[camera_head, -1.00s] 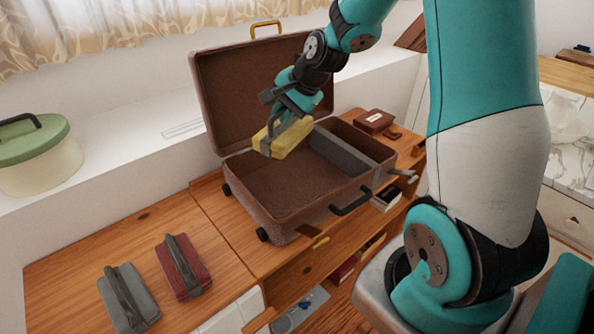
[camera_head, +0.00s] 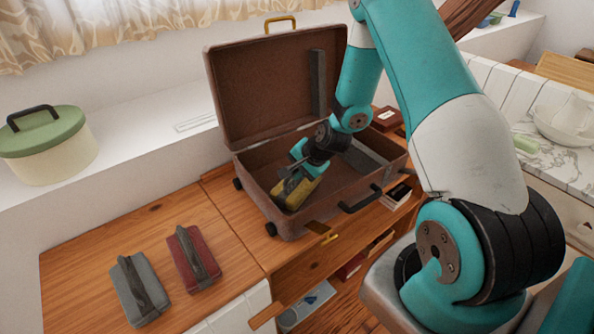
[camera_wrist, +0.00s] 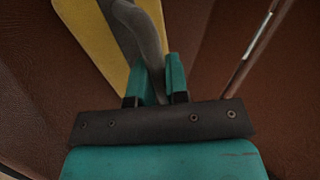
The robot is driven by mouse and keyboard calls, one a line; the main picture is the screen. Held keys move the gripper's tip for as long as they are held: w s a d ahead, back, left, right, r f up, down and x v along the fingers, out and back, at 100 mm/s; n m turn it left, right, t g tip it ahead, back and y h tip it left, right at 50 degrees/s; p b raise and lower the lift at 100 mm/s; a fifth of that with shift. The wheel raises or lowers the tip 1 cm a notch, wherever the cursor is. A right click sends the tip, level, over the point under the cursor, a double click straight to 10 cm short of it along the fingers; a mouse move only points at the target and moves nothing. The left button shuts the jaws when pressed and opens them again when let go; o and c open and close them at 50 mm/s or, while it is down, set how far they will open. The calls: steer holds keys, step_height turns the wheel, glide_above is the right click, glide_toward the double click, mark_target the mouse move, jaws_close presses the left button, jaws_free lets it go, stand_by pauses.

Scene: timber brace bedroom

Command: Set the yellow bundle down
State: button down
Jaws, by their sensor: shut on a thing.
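The yellow bundle (camera_head: 312,187) is inside the left compartment of the open brown suitcase (camera_head: 283,218), low near its floor. In the wrist view the yellow bundle (camera_wrist: 92,36) has a grey strap (camera_wrist: 140,30) across it. My gripper (camera_head: 291,180) is shut on the bundle by this strap; in the wrist view its teal fingers (camera_wrist: 161,80) close on the strap. Whether the bundle touches the suitcase floor I cannot tell. My gripper and arm hide part of it.
A grey bundle (camera_head: 133,296) and a red bundle (camera_head: 186,262) lie on the wooden top left of the suitcase. A grey divider (camera_head: 366,158) separates the right compartment. The raised lid (camera_head: 262,85) stands behind. A green-lidded pot (camera_head: 50,155) is on the ledge.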

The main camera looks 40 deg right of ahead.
steer(key=shift+f, duration=0.2)
steer(key=shift+f, duration=0.2)
steer(key=c, duration=1.1)
jaws_free()
steer(key=shift+r, duration=0.15)
